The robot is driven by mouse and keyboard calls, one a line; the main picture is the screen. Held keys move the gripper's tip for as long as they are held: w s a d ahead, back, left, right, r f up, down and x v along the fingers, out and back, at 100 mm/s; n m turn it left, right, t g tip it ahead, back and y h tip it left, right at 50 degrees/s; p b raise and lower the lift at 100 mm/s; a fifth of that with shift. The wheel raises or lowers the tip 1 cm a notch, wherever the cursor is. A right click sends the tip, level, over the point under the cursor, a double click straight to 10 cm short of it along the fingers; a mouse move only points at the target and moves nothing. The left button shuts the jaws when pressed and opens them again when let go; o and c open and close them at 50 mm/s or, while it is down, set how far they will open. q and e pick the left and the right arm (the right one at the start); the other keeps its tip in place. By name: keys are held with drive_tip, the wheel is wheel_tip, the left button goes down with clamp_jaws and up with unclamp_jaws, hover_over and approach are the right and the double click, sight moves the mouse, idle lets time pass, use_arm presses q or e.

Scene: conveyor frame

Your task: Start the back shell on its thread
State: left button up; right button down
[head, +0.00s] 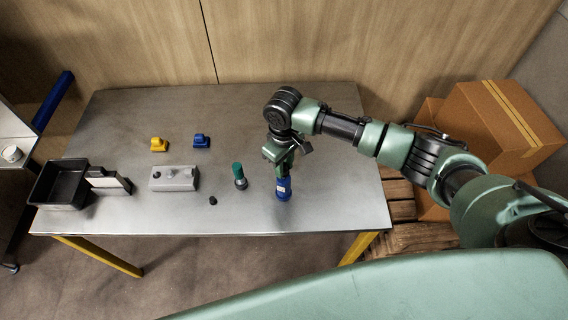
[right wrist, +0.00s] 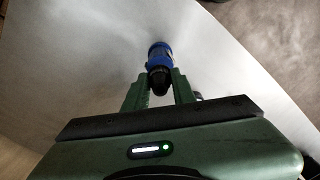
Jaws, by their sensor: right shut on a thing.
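My right gripper (head: 281,174) points down over the right half of the table. It is shut on a blue and black cylindrical piece (head: 283,189), whose blue end has a whitish label. In the right wrist view the piece's black part (right wrist: 158,80) sits between the fingertips (right wrist: 160,88), and its blue part (right wrist: 160,53) extends beyond them. I cannot tell whether this piece is the back shell, or whether it touches the table. A green cylinder on a grey base (head: 239,175) stands just left of it. A small black piece (head: 213,201) lies nearer the front edge. My left gripper is not in view.
A grey block with round knobs (head: 174,179) sits left of centre on the metal table (head: 330,205). Yellow (head: 159,145) and blue (head: 201,141) small parts lie behind it. A black bin (head: 57,185) is at the left. The table's right side is clear.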

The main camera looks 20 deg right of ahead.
drive_tip(key=shift+f, duration=0.2)
idle(0.3)
drive_tip(key=shift+f+b, duration=0.65)
drive_tip(key=shift+f, duration=0.35)
